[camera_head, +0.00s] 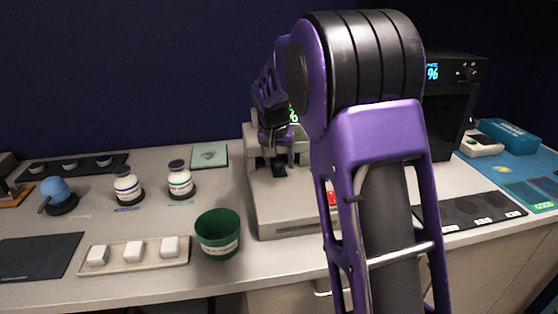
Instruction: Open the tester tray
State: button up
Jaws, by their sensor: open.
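The tester looks to be the beige machine (262,205) at the middle of the counter. It has a small green-lit display (293,115) and a red part (332,198) low on its front. A dark horizontal line (290,232) runs along its lower front; I cannot tell whether this is the tray's edge. My gripper (279,168) is open, pointing down over the machine's upper middle. Whether its fingers touch the machine is unclear. My purple arm hides the machine's right side and part of its front.
A green cup (218,236) stands close to the machine's left front corner. A tray of white blocks (133,252), two bottles (180,182) and a blue item (57,194) are left. A black device (460,95) and a dark strip (480,210) are right.

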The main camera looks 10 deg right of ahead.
grip_shut()
dwell(0.3)
dwell(1.1)
